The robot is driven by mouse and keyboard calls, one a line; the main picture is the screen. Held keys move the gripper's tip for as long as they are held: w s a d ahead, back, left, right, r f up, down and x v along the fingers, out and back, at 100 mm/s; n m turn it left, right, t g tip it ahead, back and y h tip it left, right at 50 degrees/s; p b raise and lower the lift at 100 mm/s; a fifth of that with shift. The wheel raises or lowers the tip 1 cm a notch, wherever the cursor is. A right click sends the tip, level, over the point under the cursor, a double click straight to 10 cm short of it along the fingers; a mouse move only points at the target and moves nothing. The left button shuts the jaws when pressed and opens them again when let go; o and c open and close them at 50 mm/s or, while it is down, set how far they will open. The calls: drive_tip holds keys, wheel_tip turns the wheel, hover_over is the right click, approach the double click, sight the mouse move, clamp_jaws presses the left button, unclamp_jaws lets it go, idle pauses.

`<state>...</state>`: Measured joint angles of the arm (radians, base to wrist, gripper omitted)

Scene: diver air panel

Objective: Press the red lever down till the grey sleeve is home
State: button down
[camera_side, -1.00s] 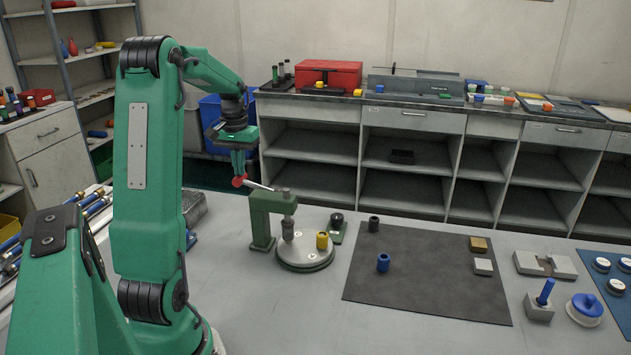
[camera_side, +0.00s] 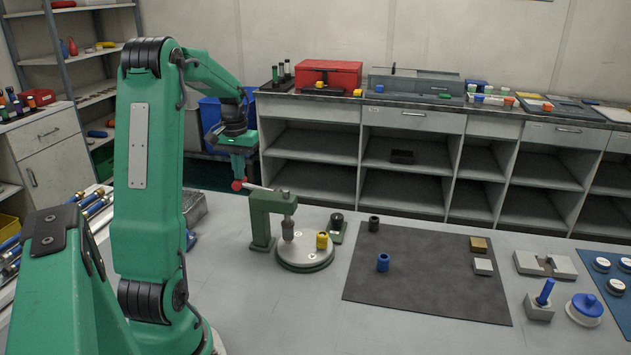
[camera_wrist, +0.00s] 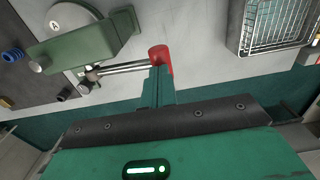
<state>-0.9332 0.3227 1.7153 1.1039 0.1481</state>
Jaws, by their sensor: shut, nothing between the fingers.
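The red lever's ball knob (camera_side: 237,185) sits at the left end of a thin metal rod on a green press (camera_side: 261,215). The knob also shows in the wrist view (camera_wrist: 161,57). My gripper (camera_side: 238,177) is shut and empty, its fingers pointing down onto the knob. In the wrist view the fingertips (camera_wrist: 159,72) appear to touch it. The rod looks nearly level, with the knob end slightly higher. A grey sleeve (camera_side: 288,230) is under the press's ram, above a round grey plate (camera_side: 305,256). Its exact seating is too small to tell.
A yellow part (camera_side: 322,240) stands on the plate. A dark mat (camera_side: 430,275) with small parts lies further right. A wire basket (camera_wrist: 275,25) is near the knob in the wrist view.

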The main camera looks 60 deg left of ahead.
sight(241, 182)
drive_tip(key=shift+f, duration=1.25)
idle(0.8)
drive_tip(key=shift+w+d+f, duration=0.1)
drive_tip(key=shift+d+f, duration=0.05)
drive_tip(key=shift+f, duration=0.85)
idle(0.7)
drive_tip(key=shift+r, duration=0.2)
wheel_tip(241, 182, up, 12)
drive_tip(key=shift+f, duration=0.15)
idle(2.5)
